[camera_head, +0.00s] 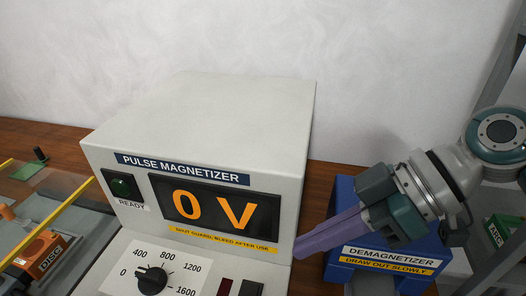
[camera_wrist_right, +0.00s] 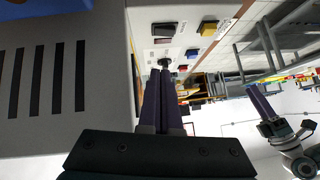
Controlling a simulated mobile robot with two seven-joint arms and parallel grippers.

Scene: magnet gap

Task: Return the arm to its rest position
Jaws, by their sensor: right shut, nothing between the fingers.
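My right gripper (camera_head: 300,250) is shut and empty. Its purple fingers point down and left, beside the front right edge of the pulse magnetizer (camera_head: 200,110) and in front of the blue demagnetizer (camera_head: 342,200). I cannot tell if the fingertips touch the magnetizer. In the right wrist view the shut fingers (camera_wrist_right: 164,75) lie alongside a grey slotted side wall. Another arm with purple fingers, seemingly my left gripper (camera_wrist_right: 262,102), shows at the right of that view; its jaw state is unclear. The left gripper is not in the head view.
The magnetizer display (camera_head: 214,203) reads 0 V, above a dial (camera_head: 152,281). The green READY lamp (camera_head: 121,187) is dark. An orange DISC block (camera_head: 46,257) and a yellow-edged clear panel (camera_head: 62,226) are at left. A green box (camera_head: 507,232) is at far right.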

